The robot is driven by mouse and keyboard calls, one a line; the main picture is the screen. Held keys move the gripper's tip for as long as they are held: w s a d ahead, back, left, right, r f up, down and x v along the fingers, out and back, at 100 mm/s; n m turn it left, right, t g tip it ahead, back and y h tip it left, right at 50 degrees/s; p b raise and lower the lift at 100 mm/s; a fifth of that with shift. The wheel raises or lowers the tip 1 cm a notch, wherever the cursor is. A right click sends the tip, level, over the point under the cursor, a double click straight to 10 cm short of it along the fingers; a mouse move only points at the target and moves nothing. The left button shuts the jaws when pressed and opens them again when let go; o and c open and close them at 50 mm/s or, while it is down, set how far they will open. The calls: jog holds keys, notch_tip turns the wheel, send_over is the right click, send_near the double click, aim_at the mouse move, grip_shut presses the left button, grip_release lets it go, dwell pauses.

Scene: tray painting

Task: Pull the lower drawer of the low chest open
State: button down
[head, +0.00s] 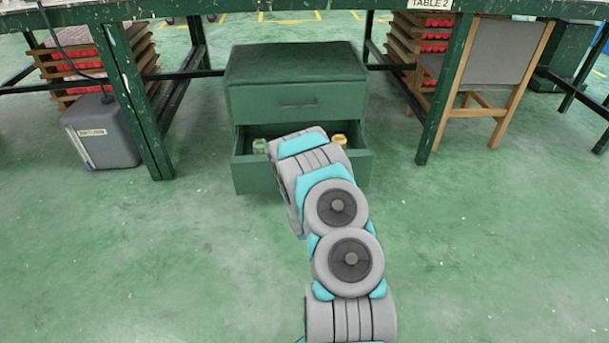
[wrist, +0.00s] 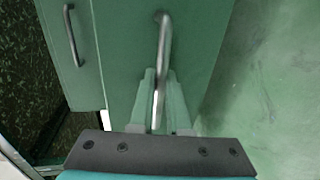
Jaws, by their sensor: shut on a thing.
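The low green chest (head: 296,65) stands on the floor below the table. Its lower drawer (head: 252,180) is partly out, with its inside showing from above; its upper drawer (head: 297,103) is shut. In the wrist view, the bar handle (wrist: 164,42) of the lower drawer runs down between the fingers of my gripper (wrist: 160,98), which is shut on it. The upper drawer's handle (wrist: 70,35) shows at the left. In the head view my arm hides the gripper, the lower handle and part of the drawer front.
A pale green item (head: 259,146) and a yellow item (head: 340,139) lie in the lower drawer. A grey box (head: 101,132) and table legs stand left; another table leg (head: 437,110) and a wooden-framed board (head: 492,60) stand right. The floor before the chest is clear apart from my arm.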

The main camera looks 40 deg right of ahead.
jog(key=shift+s+a+f, duration=0.1)
jog(key=shift+s+a, duration=0.3)
jog(key=shift+s, duration=0.25)
jog(key=c, duration=0.9)
grip_release()
jog(key=p+v, duration=0.1)
jog(key=v, duration=0.6)
jog(key=shift+s+a, duration=0.15)
jog(key=shift+s, duration=0.15)
